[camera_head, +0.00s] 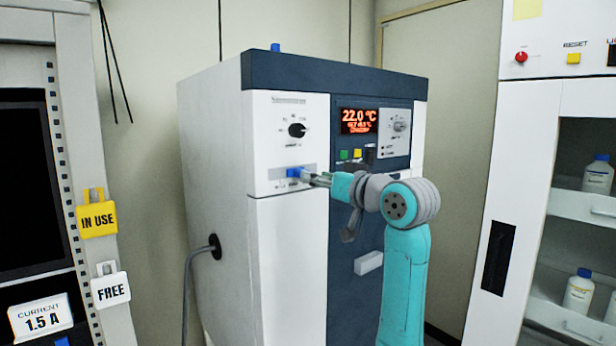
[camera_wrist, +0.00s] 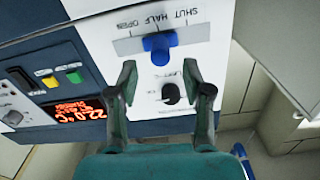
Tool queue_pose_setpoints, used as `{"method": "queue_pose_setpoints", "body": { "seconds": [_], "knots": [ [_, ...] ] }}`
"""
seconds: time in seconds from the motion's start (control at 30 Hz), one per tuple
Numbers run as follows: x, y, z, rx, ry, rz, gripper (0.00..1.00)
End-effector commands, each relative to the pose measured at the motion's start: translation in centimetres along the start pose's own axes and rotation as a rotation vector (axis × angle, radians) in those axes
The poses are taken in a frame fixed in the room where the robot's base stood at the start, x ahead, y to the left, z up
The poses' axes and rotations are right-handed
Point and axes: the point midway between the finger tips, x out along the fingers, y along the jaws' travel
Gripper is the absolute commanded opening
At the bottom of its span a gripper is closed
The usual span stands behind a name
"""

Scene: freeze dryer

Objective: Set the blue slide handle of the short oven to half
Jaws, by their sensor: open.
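The short oven (camera_head: 291,230) is a white cabinet with a dark blue top. Its blue slide handle (camera_head: 294,172) sits on a grey slide plate on the upper front. In the wrist view the blue handle (camera_wrist: 160,48) stands near the middle of the slot, roughly in line with the HALF mark, between OPEN and SHUT. My gripper (camera_head: 318,179) is close in front of the handle. In the wrist view my gripper (camera_wrist: 160,80) is open and empty, its fingertips spread to either side just short of the handle. I see no contact with it.
A black knob (camera_head: 297,130) is above the slide. A red display (camera_head: 359,121) and coloured buttons are to its right. A cabinet with bottles (camera_head: 597,176) stands at the right. A rack with IN USE (camera_head: 97,220) and FREE tags stands at the left.

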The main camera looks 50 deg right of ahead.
Motion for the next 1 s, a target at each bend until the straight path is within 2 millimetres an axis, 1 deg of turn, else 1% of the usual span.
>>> {"method": "queue_pose_setpoints", "body": {
  "seconds": [0.03, 0.2, 0.3, 0.4, 0.57, 1.0],
  "knots": [
    [-1.1, 0.1, 0.0, -0.001, 0.001, 0.003, 0.50],
    [-4.1, 0.1, 0.1, -0.001, 0.000, 0.002, 0.50],
    [-5.4, 0.1, 0.0, 0.000, 0.001, 0.001, 0.50],
    [-6.2, 0.1, 0.1, 0.000, -0.001, 0.001, 0.50],
    [-6.6, 0.0, 0.1, 0.001, -0.001, 0.000, 0.50],
    [-6.6, 0.0, 0.1, 0.001, -0.001, 0.000, 0.50]
  ]
}}
